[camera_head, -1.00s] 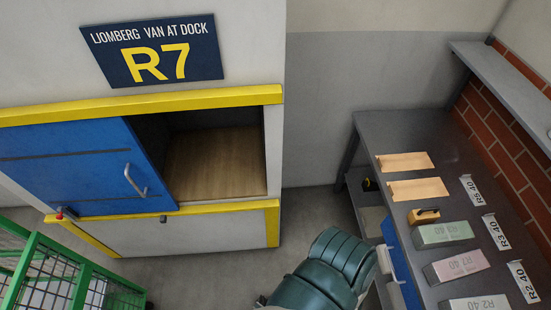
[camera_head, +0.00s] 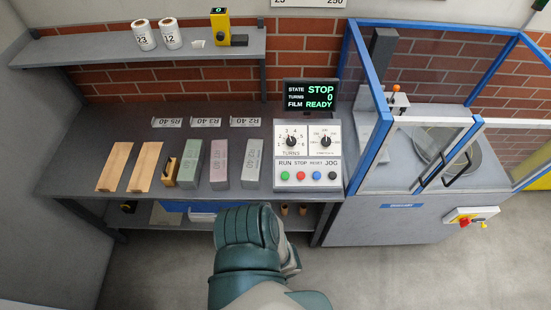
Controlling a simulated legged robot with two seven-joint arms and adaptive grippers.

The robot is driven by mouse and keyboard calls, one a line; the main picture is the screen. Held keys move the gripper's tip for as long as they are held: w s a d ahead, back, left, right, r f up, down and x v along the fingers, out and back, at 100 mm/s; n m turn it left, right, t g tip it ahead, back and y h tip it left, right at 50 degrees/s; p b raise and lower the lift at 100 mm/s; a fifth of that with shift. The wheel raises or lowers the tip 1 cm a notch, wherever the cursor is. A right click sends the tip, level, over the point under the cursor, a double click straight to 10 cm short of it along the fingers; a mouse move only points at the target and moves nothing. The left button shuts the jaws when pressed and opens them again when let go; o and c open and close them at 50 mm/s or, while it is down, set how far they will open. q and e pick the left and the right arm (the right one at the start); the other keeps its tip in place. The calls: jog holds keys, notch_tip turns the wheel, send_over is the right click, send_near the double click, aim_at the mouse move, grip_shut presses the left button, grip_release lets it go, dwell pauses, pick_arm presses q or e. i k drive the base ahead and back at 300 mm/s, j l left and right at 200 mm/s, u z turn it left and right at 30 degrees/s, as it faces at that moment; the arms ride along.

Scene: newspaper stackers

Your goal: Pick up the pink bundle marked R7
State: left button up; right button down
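The pink bundle (camera_head: 218,163) lies on the dark workbench in the head view. It is a block in a row, between a green bundle (camera_head: 189,163) and a grey bundle (camera_head: 252,163). Its marking is hard to read now; it read R7 40 in the earlier view. One teal arm of mine rises from the bottom centre, in front of the bench edge and below the pink bundle. It does not touch the bundle. No gripper fingers show, and neither gripper can be made out.
A wooden-handled tool (camera_head: 170,171) and two tan boards (camera_head: 115,166) lie left of the bundles. A control panel (camera_head: 307,160) stands to their right, near a blue-framed machine enclosure (camera_head: 356,110). A shelf (camera_head: 100,51) hangs above. Floor at lower right is clear.

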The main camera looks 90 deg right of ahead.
aim_at(219, 160)
jog(key=z, duration=2.5)
